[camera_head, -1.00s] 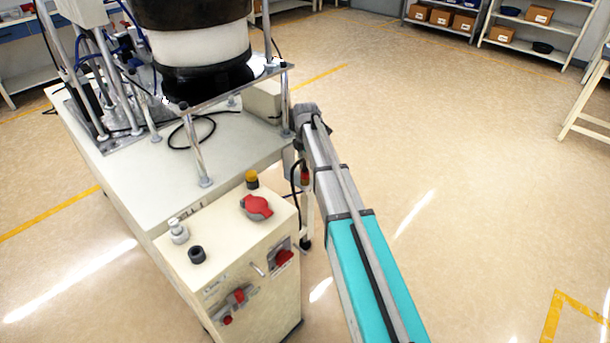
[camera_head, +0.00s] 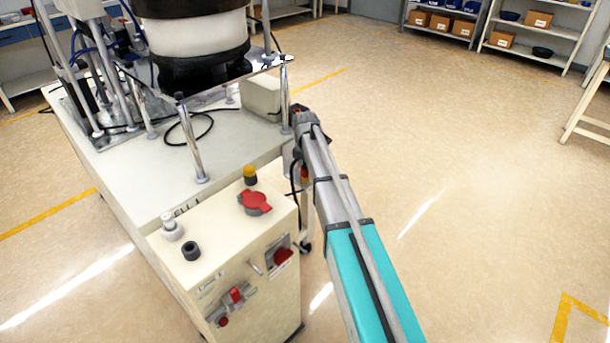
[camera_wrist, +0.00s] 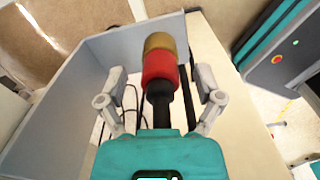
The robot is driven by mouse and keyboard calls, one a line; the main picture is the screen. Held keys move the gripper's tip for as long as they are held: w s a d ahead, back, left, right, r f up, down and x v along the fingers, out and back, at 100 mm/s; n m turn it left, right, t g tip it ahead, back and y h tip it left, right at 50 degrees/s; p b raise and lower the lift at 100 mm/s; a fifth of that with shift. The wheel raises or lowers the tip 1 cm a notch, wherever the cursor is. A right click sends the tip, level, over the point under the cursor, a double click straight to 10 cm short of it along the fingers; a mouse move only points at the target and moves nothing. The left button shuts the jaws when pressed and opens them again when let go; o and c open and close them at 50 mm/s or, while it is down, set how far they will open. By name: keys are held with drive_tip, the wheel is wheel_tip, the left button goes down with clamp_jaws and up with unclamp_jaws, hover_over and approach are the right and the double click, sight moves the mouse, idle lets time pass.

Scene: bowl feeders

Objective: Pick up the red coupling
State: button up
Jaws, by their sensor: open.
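A red coupling (camera_wrist: 159,67) with a brass-coloured end (camera_wrist: 160,43) and a dark cylindrical part (camera_wrist: 159,100) shows in the wrist view, in the middle between my fingers. My gripper (camera_wrist: 161,82) is open, one finger on each side of the coupling, with gaps visible on both sides. I cannot tell whether the coupling is at the same depth as the fingertips. In the head view a small red and orange piece (camera_head: 304,177) shows beside my arm's far end, at the cabinet's right side; my fingers are hard to make out there.
A cream cabinet (camera_head: 235,260) carries a red knob (camera_head: 255,203) and other controls. A bowl feeder (camera_head: 198,45) stands on the cart behind it. A grey panel (camera_wrist: 60,95) flanks my gripper in the wrist view. The floor to the right is clear.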

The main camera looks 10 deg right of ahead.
idle(0.5)
clamp_jaws()
